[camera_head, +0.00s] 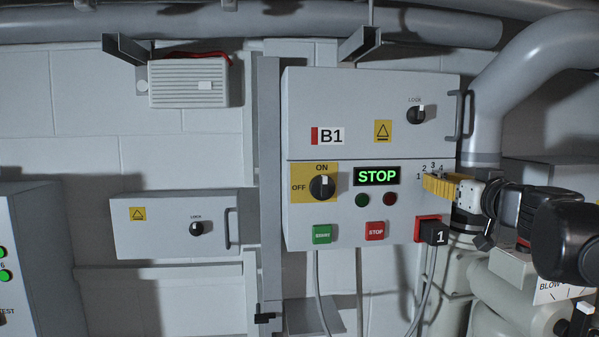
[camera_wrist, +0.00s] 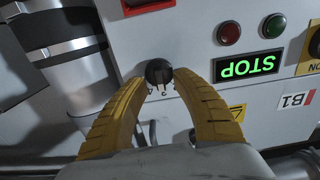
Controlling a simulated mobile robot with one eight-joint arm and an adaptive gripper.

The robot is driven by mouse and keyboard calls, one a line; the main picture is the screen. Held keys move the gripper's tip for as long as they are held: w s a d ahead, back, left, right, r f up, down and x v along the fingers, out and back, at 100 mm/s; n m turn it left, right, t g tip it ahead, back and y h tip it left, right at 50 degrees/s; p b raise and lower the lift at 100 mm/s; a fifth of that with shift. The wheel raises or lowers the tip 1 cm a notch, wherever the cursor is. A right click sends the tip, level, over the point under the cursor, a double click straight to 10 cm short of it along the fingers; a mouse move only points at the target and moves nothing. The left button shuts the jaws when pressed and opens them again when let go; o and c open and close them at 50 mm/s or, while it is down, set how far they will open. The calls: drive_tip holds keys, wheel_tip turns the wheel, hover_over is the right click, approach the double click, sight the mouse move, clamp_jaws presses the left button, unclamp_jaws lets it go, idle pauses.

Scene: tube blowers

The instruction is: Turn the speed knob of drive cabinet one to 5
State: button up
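Drive cabinet one (camera_head: 300,215) is the grey box marked B1. Its lower panel has the digits 1 to 4 at the right, around the speed knob, which my gripper hides in the head view. My gripper (camera_head: 430,185) has its yellow fingers at this spot. In the wrist view, turned upside down, the round black speed knob (camera_wrist: 158,71) lies between the fingertips of my gripper (camera_wrist: 160,80). The fingertips meet its sides with no clear gap. Small pale marks show beside the knob, too small to read. Its setting cannot be read.
The display (camera_head: 377,176) reads STOP in green. The ON/OFF switch (camera_head: 322,187) points up to ON. START (camera_head: 322,234) and STOP (camera_head: 375,229) buttons sit below. A large pipe (camera_head: 490,110) stands close to the right.

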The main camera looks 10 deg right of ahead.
drive_tip(key=shift+w, duration=0.3)
drive_tip(key=shift+s, duration=0.1)
clamp_jaws()
drive_tip(key=shift+m, duration=0.4)
drive_tip(key=m, duration=0.2)
drive_tip(key=m+b, duration=0.1)
drive_tip(key=m, duration=0.3)
drive_tip(key=shift+d+f, duration=0.1)
drive_tip(key=shift+d, duration=0.15)
drive_tip(key=m, duration=0.3)
drive_tip(key=m+b, duration=0.1)
drive_tip(key=m, duration=0.3)
drive_tip(key=shift+d+f+b, duration=0.15)
drive_tip(key=shift+b, duration=0.15)
